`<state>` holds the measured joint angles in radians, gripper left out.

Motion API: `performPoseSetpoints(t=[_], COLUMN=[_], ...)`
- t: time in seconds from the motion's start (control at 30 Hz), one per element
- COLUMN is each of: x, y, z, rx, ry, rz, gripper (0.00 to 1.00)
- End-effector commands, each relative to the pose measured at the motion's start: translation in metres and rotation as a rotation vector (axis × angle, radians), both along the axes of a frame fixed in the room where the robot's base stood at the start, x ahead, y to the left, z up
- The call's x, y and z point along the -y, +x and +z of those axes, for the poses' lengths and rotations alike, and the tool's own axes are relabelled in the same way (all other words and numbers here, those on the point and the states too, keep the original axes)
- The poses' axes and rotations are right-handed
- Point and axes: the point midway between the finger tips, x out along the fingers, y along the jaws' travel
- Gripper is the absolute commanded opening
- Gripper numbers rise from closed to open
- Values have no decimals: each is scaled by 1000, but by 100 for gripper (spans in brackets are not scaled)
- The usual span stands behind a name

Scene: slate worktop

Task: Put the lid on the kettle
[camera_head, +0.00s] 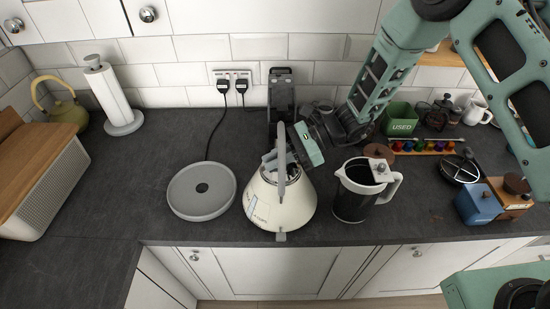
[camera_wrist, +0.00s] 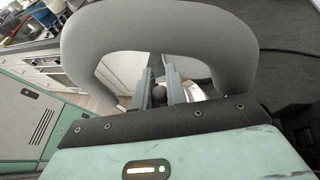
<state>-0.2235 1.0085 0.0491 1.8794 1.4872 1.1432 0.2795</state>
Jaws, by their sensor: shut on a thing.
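The cream kettle (camera_head: 281,208) stands upright near the worktop's front edge, its grey handle (camera_head: 281,160) arching over the top. In the wrist view the handle (camera_wrist: 160,35) is a large grey loop close around my fingers. My gripper (camera_head: 270,160) reaches in beneath the handle, just over the kettle's top. In the wrist view my gripper (camera_wrist: 158,95) is shut on the lid's small dark knob (camera_wrist: 158,93). The rest of the lid is mostly hidden by my fingers and the handle; I cannot tell whether it touches the kettle's rim.
A round grey base (camera_head: 201,190) lies left of the kettle. A dark jug with a white handle (camera_head: 360,190) stands close on the right. A wooden-topped bread bin (camera_head: 40,185) is at far left. Coffee gear and a green bin (camera_head: 401,121) fill the right.

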Motion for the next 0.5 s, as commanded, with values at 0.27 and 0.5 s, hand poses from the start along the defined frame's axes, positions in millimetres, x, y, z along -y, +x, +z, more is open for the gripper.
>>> performPoseSetpoints(t=[0.27, 0.5], x=[0, 0], y=[0, 0], z=[-3, -3], rx=[0, 0], ry=[0, 0], rz=[0, 0], gripper=[17, 40])
